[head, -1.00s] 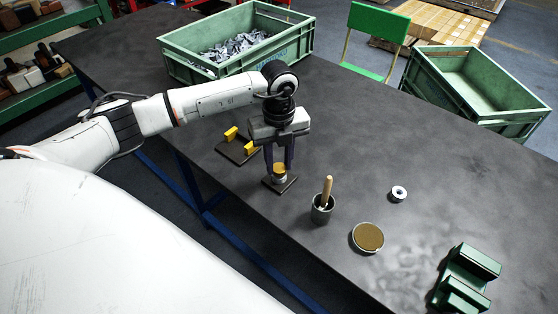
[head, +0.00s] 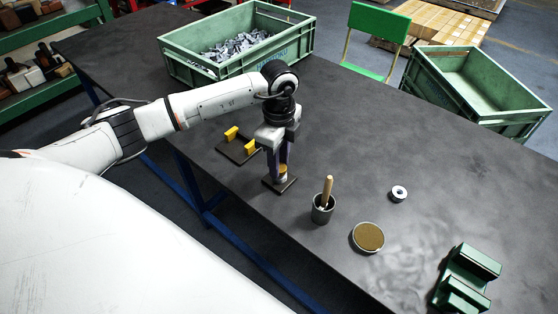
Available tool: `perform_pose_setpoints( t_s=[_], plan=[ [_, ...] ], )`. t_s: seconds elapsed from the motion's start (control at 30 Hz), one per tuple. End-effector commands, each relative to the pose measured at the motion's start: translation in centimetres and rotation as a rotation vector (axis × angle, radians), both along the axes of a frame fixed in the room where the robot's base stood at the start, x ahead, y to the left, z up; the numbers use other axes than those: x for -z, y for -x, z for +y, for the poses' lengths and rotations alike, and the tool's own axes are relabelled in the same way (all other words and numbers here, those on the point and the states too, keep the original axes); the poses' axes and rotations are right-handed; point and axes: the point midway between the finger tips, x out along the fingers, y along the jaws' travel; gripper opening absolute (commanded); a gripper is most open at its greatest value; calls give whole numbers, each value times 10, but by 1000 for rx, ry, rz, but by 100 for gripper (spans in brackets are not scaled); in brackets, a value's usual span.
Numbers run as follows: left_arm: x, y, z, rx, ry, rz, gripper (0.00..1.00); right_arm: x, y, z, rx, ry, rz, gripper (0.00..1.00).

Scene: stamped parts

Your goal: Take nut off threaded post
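A brass-coloured nut (head: 283,168) sits at the top of a short post on a small dark base plate (head: 279,186), near the middle of the table. The post is mostly hidden, and its thread is too small to make out. My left gripper (head: 283,164) points straight down over the post, with its fingers at the nut's height. The fingers stand nearly one behind the other in this view and partly cover the nut. Whether they clamp it cannot be seen. My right gripper is not in view.
A dark plate with yellow blocks (head: 231,133) lies just left of the post. To the right are a cup (head: 322,210) with a wooden handle, a round dish (head: 368,237), a white ring (head: 398,194) and a green fixture (head: 467,278). A green crate of metal parts (head: 190,72) stands behind.

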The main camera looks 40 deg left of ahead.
Motion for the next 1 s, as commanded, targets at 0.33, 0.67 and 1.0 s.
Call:
perform_pose_setpoints(
  t_s=[0.33,0.67,1.0],
  plan=[
    [0,0,0,2,0,0,51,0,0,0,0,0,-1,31],
    [-32,-2,0,3,0,-6,51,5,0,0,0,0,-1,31],
    [-92,-1,0,2,1,-2,51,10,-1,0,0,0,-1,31]
  ],
)
